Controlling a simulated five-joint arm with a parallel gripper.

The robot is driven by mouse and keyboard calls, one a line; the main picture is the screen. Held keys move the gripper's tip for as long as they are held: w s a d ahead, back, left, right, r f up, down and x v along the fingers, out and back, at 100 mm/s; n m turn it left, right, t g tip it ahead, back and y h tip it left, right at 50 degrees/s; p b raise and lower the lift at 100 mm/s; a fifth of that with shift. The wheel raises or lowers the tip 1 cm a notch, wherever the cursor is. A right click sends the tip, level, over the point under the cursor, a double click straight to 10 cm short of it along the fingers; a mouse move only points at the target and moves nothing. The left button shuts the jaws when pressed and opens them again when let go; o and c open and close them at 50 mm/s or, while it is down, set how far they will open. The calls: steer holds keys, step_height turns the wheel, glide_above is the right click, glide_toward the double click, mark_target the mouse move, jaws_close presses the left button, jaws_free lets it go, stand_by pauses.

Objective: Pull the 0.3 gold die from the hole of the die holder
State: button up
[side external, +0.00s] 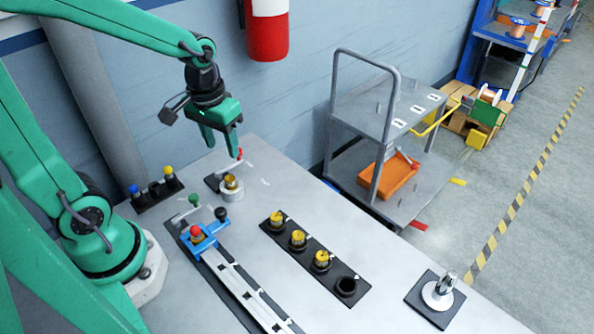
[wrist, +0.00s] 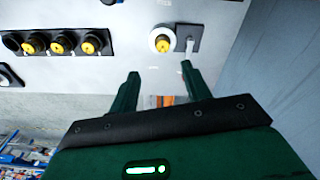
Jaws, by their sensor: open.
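The die holder (side external: 232,194) is a silver round seat on a black plate at the back of the bench. A gold die (side external: 230,182) sits upright in its hole. A small lever with a red tip stands beside it. In the wrist view, the holder (wrist: 154,34) and its gold die (wrist: 163,44) lie beyond the fingertips, near the top. No size marking is readable on the die. My gripper (side external: 222,146) is open and empty, above the holder and apart from the die; its two fingers also show in the wrist view (wrist: 160,72).
A black rack (side external: 285,236) holds three gold dies, with an empty hole (side external: 346,286) at its near end. A blue clamp (side external: 205,236) sits on a rail left of it. A small black rack (side external: 157,190) with coloured caps stands at left. A grey trolley (side external: 385,150) stands beyond the bench.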

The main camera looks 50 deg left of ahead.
mark_target(229, 178)
steer(key=shift+w+a+f+n+g, duration=0.15)
steer(key=shift+f+g, duration=0.05)
steer(key=shift+f, duration=0.5)
steer(key=shift+w+a+f+n+g, duration=0.1)
steer(key=shift+w+f+n+g, duration=0.1)
steer(key=shift+f, duration=0.45)
steer(key=shift+f, duration=0.1)
steer(key=shift+f, duration=3.8)
jaws_close()
steer(key=shift+r, duration=1.7)
steer(key=shift+r, duration=1.9)
